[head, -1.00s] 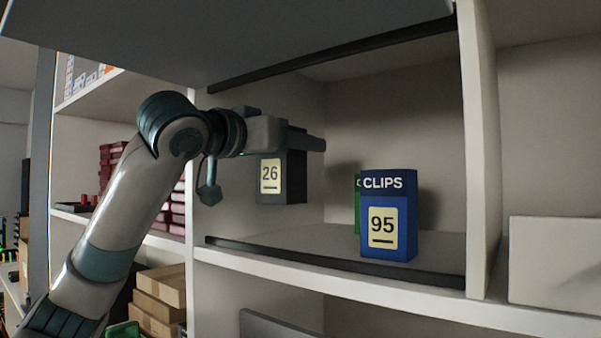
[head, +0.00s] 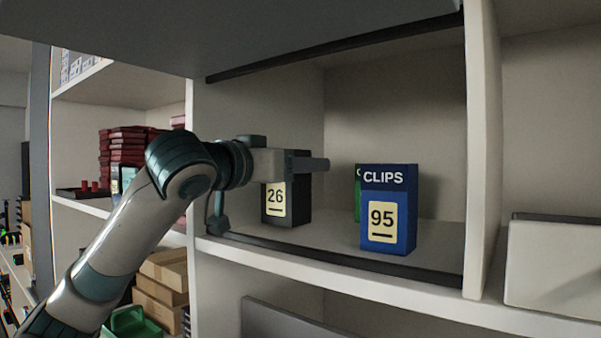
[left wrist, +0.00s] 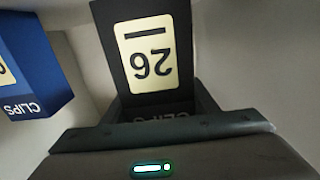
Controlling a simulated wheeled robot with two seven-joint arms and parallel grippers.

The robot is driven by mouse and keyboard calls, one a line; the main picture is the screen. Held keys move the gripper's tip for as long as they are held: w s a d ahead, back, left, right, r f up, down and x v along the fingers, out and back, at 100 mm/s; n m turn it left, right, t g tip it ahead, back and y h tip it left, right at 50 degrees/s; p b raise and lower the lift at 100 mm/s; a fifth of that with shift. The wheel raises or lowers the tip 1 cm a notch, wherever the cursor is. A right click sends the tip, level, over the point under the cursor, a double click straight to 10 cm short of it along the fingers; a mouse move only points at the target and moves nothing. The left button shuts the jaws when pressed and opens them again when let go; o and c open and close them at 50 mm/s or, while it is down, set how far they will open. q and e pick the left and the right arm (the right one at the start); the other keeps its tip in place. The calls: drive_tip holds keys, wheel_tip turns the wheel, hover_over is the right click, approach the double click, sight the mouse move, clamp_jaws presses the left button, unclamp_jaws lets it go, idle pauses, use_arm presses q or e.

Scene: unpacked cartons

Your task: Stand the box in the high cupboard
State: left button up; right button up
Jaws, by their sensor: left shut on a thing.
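A black box (head: 299,207) with a pale label reading 26 is upright inside the open cupboard (head: 395,112), at its left side. My left gripper (head: 307,164) is shut on the upper part of this box. In the left wrist view the black box (left wrist: 128,45) shows upside down between the fingers (left wrist: 165,112), its CLIPS lettering partly covered. The box's base is at or very near the cupboard floor; I cannot tell if it touches. My right gripper is not in view.
A blue CLIPS box (head: 389,210) labelled 95 stands to the right, with a green box (head: 358,192) partly hidden behind it. A dark strip (head: 335,258) runs along the cupboard's front edge. Cupboard floor between black and blue boxes is clear. A raised panel (head: 300,35) hangs above.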

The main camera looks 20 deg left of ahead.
use_arm(q)
drive_tip(key=shift+w+d+f+p, duration=0.1)
drive_tip(key=shift+w+f+p, duration=0.1)
drive_tip(key=shift+f+p, duration=0.6)
drive_tip(key=shift+f, duration=0.2)
drive_tip(key=shift+f+b, duration=0.15)
drive_tip(key=shift+b, duration=0.15)
drive_tip(key=o, duration=1.2)
